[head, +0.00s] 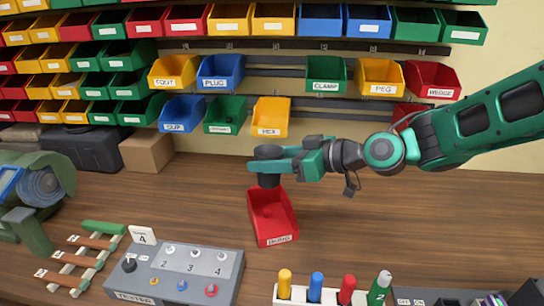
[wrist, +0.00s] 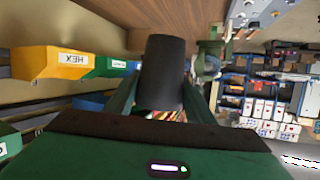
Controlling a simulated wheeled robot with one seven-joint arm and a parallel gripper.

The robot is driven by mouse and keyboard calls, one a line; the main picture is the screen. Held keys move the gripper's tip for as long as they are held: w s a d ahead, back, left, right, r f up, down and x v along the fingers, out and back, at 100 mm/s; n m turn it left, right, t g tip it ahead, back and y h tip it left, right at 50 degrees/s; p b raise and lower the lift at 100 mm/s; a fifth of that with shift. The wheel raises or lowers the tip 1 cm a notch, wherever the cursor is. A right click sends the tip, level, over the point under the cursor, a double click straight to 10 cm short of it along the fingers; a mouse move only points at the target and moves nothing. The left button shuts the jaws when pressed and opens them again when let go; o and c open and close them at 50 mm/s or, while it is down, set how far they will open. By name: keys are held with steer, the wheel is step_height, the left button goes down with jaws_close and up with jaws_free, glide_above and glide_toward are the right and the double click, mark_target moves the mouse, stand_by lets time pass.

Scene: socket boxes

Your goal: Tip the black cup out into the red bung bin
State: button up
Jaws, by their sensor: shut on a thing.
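The black cup (head: 268,180) is held in my gripper (head: 268,166), whose fingers are shut around its middle. The cup stands above the back end of the red bung bin (head: 272,222), which sits on the wooden table with its label facing the front. The cup's axis looks close to vertical in the head view; I cannot tell which end its mouth is at. In the wrist view the cup (wrist: 163,72) is between the fingers, and its contents are hidden. No loose pieces are clear to see inside the bin.
A yellow HEX bin (head: 271,117) hangs on the rack behind the cup. A grey tester box (head: 180,270) stands front left, and a holder with coloured pegs (head: 317,290) at the front. A cardboard box (head: 147,152) is at back left. The table right of the bin is clear.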

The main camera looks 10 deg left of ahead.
mark_target(277, 181)
steer(key=shift+s+f+m+g+h, duration=0.2)
steer(key=shift+f+m+g, duration=0.3)
steer(key=shift+f, duration=0.45)
steer(key=shift+s+f+m+g+h, duration=0.1)
steer(key=shift+s+f+m+g, duration=0.35)
steer(key=shift+f, duration=0.45)
steer(key=shift+s+f+m+g+h, duration=0.1)
steer(key=shift+f+m+g, duration=0.35)
steer(key=shift+f, duration=0.5)
steer(key=shift+s+f+m+g, duration=0.65)
steer(key=shift+f+m+g, duration=1.15)
steer(key=shift+f+m, duration=0.65)
steer(key=shift+w+r+m+g+y, duration=0.1)
steer(key=shift+w+m+g+y, duration=0.55)
steer(key=shift+m+g, duration=0.8)
steer(key=shift+w+r+m+g+y, duration=0.15)
steer(key=shift+w+m+g, duration=0.8)
steer(key=shift+m, duration=1.05)
steer(key=shift+w+m+g+y, duration=0.5)
steer(key=shift+w+m+g, duration=0.3)
steer(key=shift+m+g, duration=0.65)
steer(key=shift+m+t, duration=0.25)
steer(key=shift+m, duration=0.1)
